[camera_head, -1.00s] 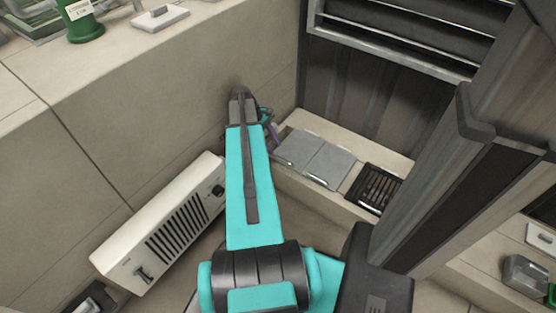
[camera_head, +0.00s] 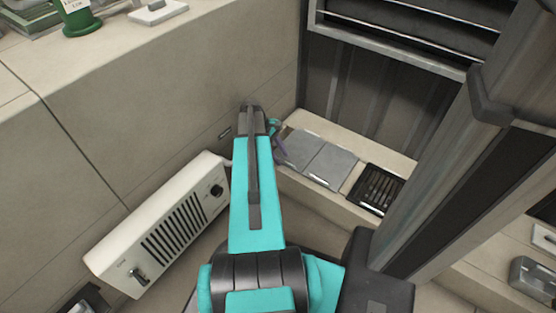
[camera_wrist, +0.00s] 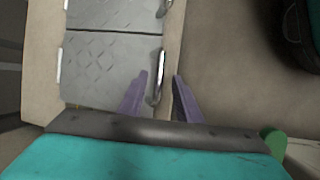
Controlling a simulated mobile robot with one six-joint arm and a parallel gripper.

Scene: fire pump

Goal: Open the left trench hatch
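The left trench hatch (camera_head: 300,149) is a grey plate lying flat and closed in the pale ledge, beside a second grey hatch (camera_head: 331,166). In the wrist view the left hatch (camera_wrist: 105,75) shows a raised tread pattern and a metal handle (camera_wrist: 157,88) along its right edge. My gripper (camera_wrist: 159,77) has two purple fingers, spread apart, one on each side of the handle. I cannot tell whether either finger touches it. In the head view my gripper (camera_head: 279,142) is at the left end of the hatches, partly hidden by my teal arm.
A black grate (camera_head: 376,189) lies right of the hatches. A white heater (camera_head: 165,225) stands along the wall at left. A grey column (camera_head: 450,170) rises at right, and a dark louvred panel (camera_head: 385,95) stands behind the ledge.

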